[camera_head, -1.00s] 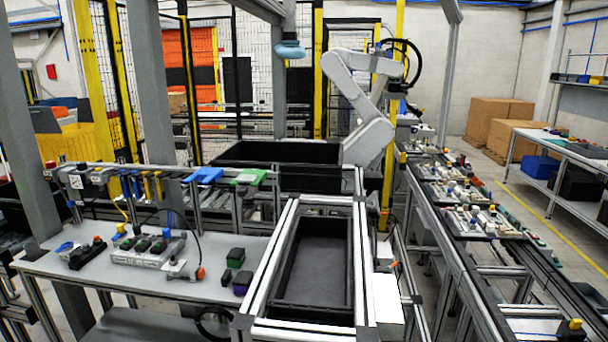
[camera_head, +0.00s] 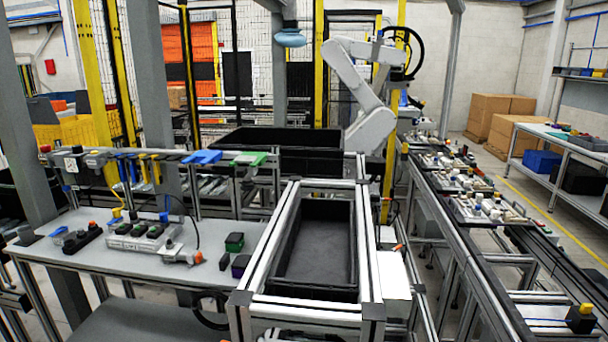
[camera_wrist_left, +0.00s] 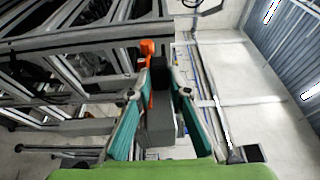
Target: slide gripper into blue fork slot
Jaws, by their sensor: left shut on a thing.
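A blue fork-like holder (camera_head: 203,157) sticks out from the rail behind the table, left of a green holder (camera_head: 248,158). My left gripper (camera_wrist_left: 160,92) shows only in the left wrist view. Its two teal fingers are shut on a grey and black block-like thing (camera_wrist_left: 160,118). An orange part (camera_wrist_left: 147,50) shows beside its top; I cannot tell whether it belongs to it. The blue holder is not clearly seen in the wrist view. My right gripper is in neither view.
A grey table (camera_head: 95,265) holds several small devices. A metal frame with a black tray (camera_head: 318,245) stands right of it. A large black bin (camera_head: 275,150) and a white robot arm (camera_head: 360,90) are behind. A conveyor line (camera_head: 455,235) runs along the right.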

